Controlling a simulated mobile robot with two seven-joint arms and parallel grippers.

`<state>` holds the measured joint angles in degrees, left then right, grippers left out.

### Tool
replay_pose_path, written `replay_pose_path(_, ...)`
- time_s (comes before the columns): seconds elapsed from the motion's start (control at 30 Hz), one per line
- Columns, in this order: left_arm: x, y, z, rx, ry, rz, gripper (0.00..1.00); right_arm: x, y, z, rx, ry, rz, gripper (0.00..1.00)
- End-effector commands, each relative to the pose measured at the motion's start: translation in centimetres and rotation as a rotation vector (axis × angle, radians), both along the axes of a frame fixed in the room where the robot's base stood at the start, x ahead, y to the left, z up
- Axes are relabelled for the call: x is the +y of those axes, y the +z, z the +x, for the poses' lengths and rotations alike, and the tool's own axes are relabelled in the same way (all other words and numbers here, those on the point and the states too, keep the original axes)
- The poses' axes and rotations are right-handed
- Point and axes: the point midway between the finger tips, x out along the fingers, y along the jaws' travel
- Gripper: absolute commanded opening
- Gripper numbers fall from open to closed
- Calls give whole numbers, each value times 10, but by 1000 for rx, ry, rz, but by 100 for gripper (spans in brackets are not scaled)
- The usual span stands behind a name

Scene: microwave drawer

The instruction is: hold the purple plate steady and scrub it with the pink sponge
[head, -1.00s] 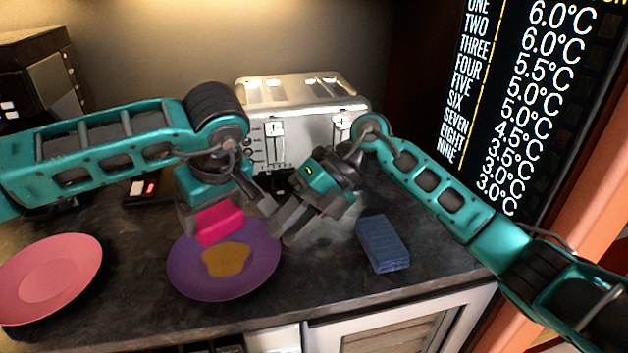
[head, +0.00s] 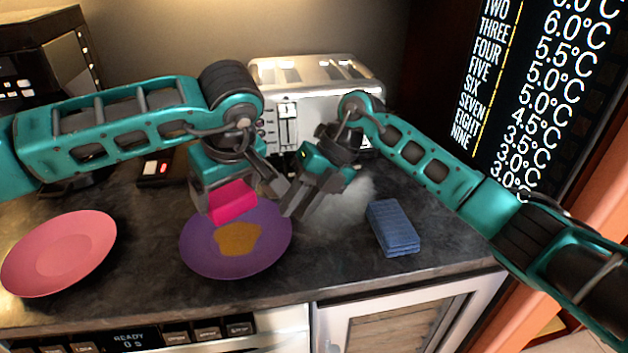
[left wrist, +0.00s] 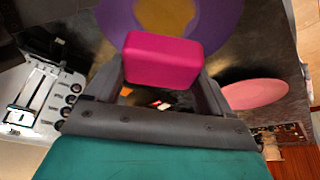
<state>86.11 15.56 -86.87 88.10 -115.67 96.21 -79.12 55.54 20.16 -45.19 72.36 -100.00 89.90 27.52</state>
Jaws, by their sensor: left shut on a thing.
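The purple plate (head: 195,256) lies on the dark counter with a yellow-brown stain (head: 238,238) on it; the plate also shows at the top of the left wrist view (left wrist: 223,30). My left gripper (head: 234,204) is shut on the pink sponge (head: 232,203), over the plate's far part. The sponge also fills the jaws in the left wrist view (left wrist: 162,60). Whether it touches the plate is not clear. My right gripper (head: 298,200) is at the plate's far right edge, fingers pointing down-left. I cannot tell whether its fingers are closed or touch the rim.
A pink plate (head: 60,252) lies at the left. A blue folded block or cloth (head: 393,228) lies right of the purple plate. A silver toaster (head: 320,85) stands behind the arms. An appliance front with buttons (head: 150,338) is below the counter's front edge.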

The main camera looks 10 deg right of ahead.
Motion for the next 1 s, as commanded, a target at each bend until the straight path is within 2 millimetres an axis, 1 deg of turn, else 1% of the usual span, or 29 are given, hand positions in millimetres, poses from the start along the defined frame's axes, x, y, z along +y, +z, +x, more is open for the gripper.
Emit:
replay_pose_path(0.03, 0, 0, 0, 0, 0, 0, 0, 5, -7, -1, 2, 0, 1, 27)
replay_pose_path(0.1, 0, 0, 0, 0, 0, 0, 0, 10, -14, -2, 2, 1, 1, 27)
replay_pose_path(0.23, 0, 0, 0, 0, 0, 0, 0, 15, -22, -3, -1, 1, 0, 27)
replay_pose_path(0.57, 0, 0, 0, 0, 0, 0, 0, 17, -26, -3, -1, 1, 0, 27)
replay_pose_path(0.63, 0, 0, 0, 0, 0, 0, 0, 17, -26, -3, -1, 1, 0, 23)
replay_pose_path(0.87, 0, 0, 0, 0, 0, 0, 0, 17, -26, -3, -1, 1, 0, 1)
replay_pose_path(1.0, 0, 0, 0, 0, 0, 0, 0, 17, -26, -3, -1, 1, -1, 0)
